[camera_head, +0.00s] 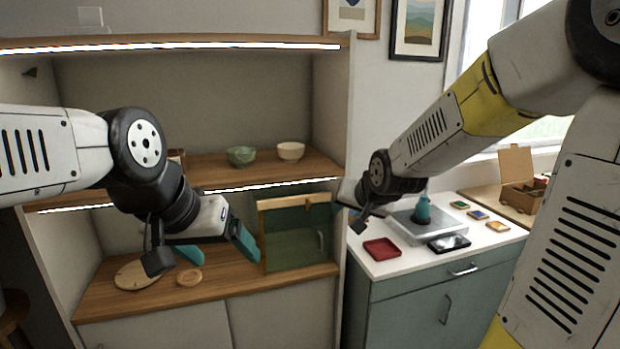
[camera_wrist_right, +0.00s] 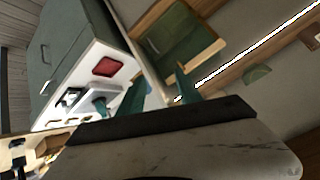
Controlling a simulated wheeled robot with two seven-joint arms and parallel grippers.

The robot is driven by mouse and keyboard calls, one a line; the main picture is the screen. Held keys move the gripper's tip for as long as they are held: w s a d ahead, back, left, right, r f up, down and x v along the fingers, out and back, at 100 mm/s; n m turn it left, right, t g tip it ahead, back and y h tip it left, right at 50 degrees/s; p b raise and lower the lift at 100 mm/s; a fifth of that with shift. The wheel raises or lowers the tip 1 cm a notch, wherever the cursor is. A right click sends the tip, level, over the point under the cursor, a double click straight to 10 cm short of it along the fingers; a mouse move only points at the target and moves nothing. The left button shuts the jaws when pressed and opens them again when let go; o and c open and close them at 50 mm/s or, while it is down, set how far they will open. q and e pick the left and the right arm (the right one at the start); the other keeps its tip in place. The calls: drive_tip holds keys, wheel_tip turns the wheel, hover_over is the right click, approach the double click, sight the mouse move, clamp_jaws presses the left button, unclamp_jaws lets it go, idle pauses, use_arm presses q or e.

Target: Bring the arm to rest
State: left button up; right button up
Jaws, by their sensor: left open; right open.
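My left gripper (camera_head: 216,252) is on the left in the head view, with its teal fingers spread apart and nothing between them. It is in front of the lower shelf, above a round wooden board (camera_head: 137,274) and a small wooden disc (camera_head: 189,277). My right arm reaches in from the right. Its gripper is mostly hidden behind the wrist in the head view, over the white counter near the cabinet's side wall. In the right wrist view, my right gripper (camera_wrist_right: 160,88) has its two teal fingers apart, with no object held between them.
A green box with a wooden frame (camera_head: 292,238) stands on the lower shelf. A green bowl (camera_head: 241,156) and a cream bowl (camera_head: 291,151) sit on the upper shelf.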

drive_tip(key=s+d+r+n+g, duration=0.1)
drive_tip(key=s+d+r, duration=0.1)
drive_tip(key=s, duration=0.9)
drive_tip(key=s+d+r+n+g, duration=0.1)
drive_tip(key=s+d+r+g, duration=0.1)
drive_tip(key=s, duration=0.9)
drive_tip(key=shift+d+n, duration=0.4)
drive_tip(key=shift+d, duration=0.15)
drive_tip(key=shift+s, duration=0.1)
